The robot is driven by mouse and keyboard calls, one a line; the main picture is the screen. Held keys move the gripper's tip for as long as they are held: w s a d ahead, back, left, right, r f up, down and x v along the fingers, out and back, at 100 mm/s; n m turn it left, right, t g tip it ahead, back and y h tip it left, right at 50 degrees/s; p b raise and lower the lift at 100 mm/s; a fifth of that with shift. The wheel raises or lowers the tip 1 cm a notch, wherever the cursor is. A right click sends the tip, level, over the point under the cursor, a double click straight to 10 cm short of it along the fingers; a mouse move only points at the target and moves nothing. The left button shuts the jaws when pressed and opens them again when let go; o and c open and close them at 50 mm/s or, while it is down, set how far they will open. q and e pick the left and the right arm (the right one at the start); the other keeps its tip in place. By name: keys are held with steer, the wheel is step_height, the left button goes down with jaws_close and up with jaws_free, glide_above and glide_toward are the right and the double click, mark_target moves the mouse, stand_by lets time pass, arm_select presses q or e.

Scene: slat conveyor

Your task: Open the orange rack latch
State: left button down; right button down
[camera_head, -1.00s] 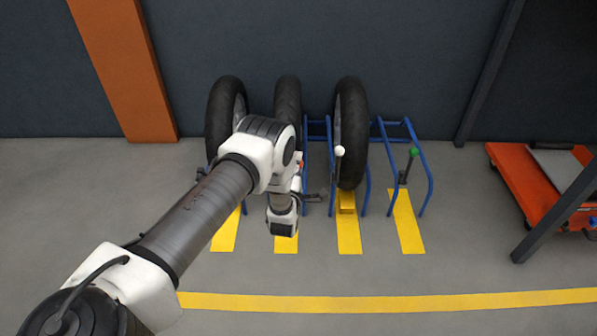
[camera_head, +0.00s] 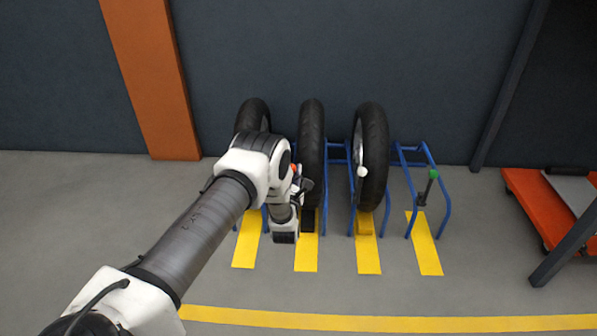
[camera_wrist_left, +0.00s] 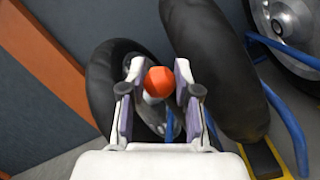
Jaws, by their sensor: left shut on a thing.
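The orange ball knob (camera_wrist_left: 159,83) of the latch sits between the two fingers of my left gripper (camera_wrist_left: 158,92) in the wrist view. The gripper is shut on it. In the head view, only a small orange bit of the knob (camera_head: 294,168) shows beside my left gripper (camera_head: 303,183), left of the middle tire (camera_head: 312,150). My own wrist hides most of the latch lever there. My right gripper is not in view.
Blue racks (camera_head: 445,205) hold black tires, including a right tire (camera_head: 372,140). A white knob (camera_head: 362,172) and a green knob (camera_head: 434,174) top other levers. Yellow strips (camera_head: 368,258) mark the floor. An orange cart (camera_head: 535,205) stands at right. The floor in front is open.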

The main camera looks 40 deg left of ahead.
arm_select(q)
steer(key=shift+s+a+f+n, duration=0.1)
steer(key=shift+s+a+n, duration=0.2)
steer(key=shift+a+n, duration=0.25)
steer(key=c, duration=1.1)
jaws_free()
steer(key=shift+s, duration=0.1)
steer(key=v, duration=1.2)
steer(key=shift+d, duration=0.1)
